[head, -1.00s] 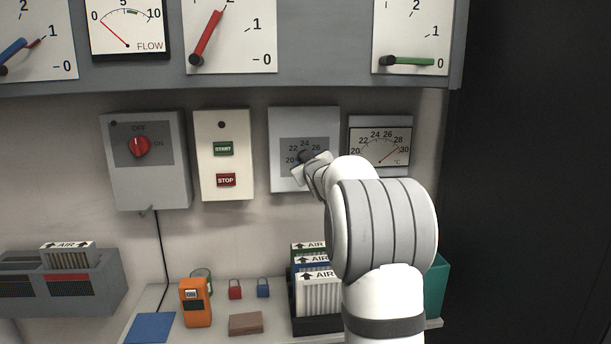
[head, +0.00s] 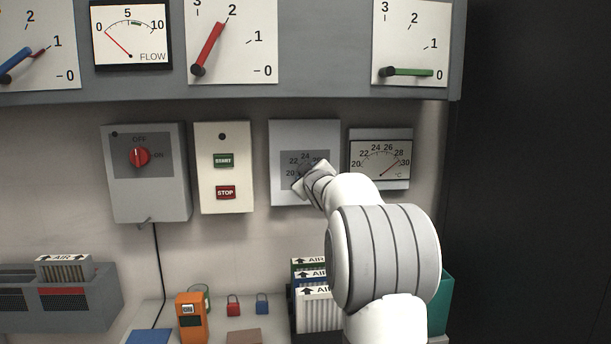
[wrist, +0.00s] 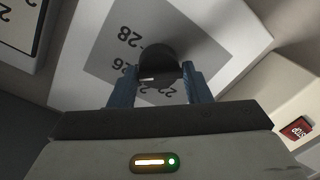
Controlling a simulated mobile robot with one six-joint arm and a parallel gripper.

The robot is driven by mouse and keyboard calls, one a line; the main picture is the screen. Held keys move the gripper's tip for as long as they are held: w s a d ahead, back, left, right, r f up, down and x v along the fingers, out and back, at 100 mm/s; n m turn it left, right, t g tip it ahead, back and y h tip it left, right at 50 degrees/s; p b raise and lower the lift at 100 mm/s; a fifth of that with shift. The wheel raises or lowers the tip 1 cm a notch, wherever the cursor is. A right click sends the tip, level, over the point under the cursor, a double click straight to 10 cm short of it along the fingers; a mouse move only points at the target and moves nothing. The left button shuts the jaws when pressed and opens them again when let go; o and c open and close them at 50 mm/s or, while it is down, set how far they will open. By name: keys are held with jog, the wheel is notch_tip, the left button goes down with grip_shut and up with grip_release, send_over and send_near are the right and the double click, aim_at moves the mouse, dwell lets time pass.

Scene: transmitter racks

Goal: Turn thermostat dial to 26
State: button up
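The thermostat (head: 277,190) is a pale box on the wall with a grey scale plate. Its dial is a round black knob (wrist: 160,62) with a white mark, seen upside down in the wrist view. The mark points left, near the 26 and the numeral below it; the exact reading is unclear. My gripper (wrist: 160,76) has its two blue fingers on opposite sides of the knob, with no clear gap. In the head view my gripper (head: 313,181) covers the dial and part of the scale.
A temperature gauge (head: 380,160) right of the thermostat has its red needle near 30. A START/STOP box (head: 223,175) and a red-knob switch box (head: 150,190) are to the left. AIR filters (head: 316,312) stand below on the shelf.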

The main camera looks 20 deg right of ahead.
jog(key=o, duration=0.4)
jog(key=shift+r, duration=0.15)
jog(key=shift+c, duration=0.2)
jog(key=b+v, duration=0.1)
jog(key=v, duration=0.6)
jog(key=shift+s, duration=0.35)
jog(key=shift+a, duration=0.1)
